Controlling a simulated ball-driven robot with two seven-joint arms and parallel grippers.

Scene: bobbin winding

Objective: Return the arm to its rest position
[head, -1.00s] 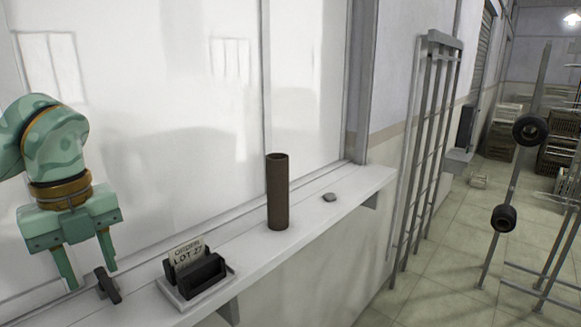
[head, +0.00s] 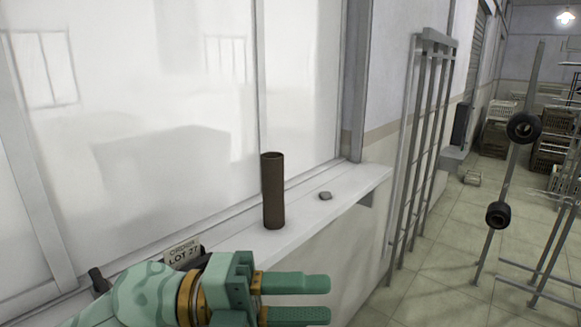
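My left arm comes in from the bottom left, mottled green with a brass-coloured collar. Its gripper (head: 327,299) points to the right in front of the ledge, low in the head view. Its two green fingers are apart with nothing between them. The arm hides most of a black holder with a card (head: 184,254) reading "LOT 27". My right gripper is not in view.
A brown tube (head: 273,190) stands upright on the white ledge (head: 305,212), with a small grey lump (head: 325,196) to its right. A small dark object (head: 98,281) lies at left. A metal rack (head: 424,150) stands beyond the ledge's end.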

